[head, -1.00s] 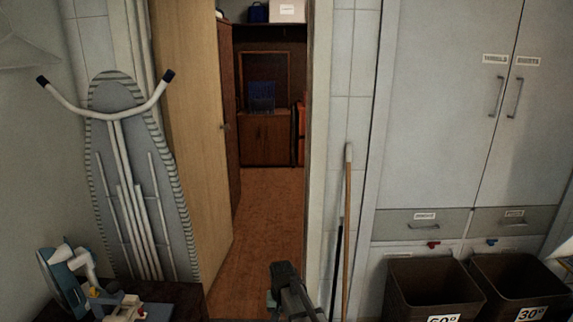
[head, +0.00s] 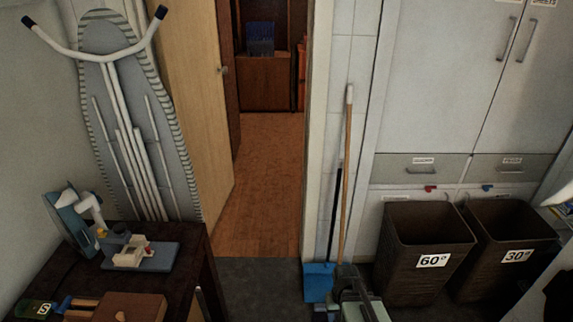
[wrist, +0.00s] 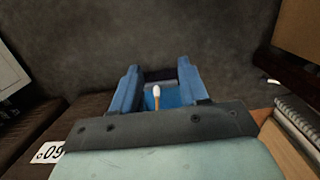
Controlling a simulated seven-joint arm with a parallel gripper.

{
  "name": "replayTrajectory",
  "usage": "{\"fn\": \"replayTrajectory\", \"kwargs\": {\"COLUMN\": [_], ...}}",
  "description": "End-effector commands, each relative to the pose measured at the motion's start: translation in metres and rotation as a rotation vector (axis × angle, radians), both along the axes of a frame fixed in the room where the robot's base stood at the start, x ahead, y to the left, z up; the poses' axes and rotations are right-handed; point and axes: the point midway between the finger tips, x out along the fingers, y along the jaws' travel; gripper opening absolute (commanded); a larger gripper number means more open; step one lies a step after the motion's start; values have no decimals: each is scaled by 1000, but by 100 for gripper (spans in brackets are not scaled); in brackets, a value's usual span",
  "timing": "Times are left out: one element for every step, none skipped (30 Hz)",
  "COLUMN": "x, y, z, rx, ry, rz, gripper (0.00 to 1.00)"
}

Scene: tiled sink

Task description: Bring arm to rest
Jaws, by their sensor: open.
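My arm (head: 358,298) shows at the bottom of the head view, low in front of the doorway's right side. My gripper (wrist: 158,68) is open in the wrist view, with its two blue fingers apart. Nothing is seen held between them. A white-tipped stick and a blue patch show in the gap, seemingly beyond the fingers. In the head view, a broom handle (head: 347,170) leans on the wall and a blue dustpan (head: 318,281) stands on the floor beside my arm.
Two dark bins (head: 427,255) marked 60° and 30° stand to the right, below cabinets. At left, a dark table (head: 185,270) bears an iron and other items. An ironing board (head: 132,130) leans behind it. The doorway floor (head: 268,180) is clear.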

Motion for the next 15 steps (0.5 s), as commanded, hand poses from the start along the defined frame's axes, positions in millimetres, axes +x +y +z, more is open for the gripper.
{"fn": "replayTrajectory", "kwargs": {"x": [-11, -17, -25, -32, -39, -49, -56, -64, -74, -82, -89, -100, -107, -115, -126], "y": [0, 0, 0, 0, 0, 0, 0, 0, 0, 0, 0, 0, 0, 0, 0], "z": [-10, -16, -24, -30, -36, -44, -50, -56, -63, -69, -74, -82, -86, -92, -98], "rx": [0, 0, 0, 0, 0, 0, 0, 0, 0, 0, 0, 0, 0, 0, 0], "ry": [24, 37, 56, 71, 86, 107, 122, 137, 157, 173, 188, 209, 223, 239, 259], "rz": [0, -1, -1, -1, -1, -1, -1, -2, -2, -2, -2, -2, -2, -3, -3], "gripper": [44, 44, 44, 44, 44, 44, 44, 44, 44, 44, 44, 44, 44, 44, 44]}}
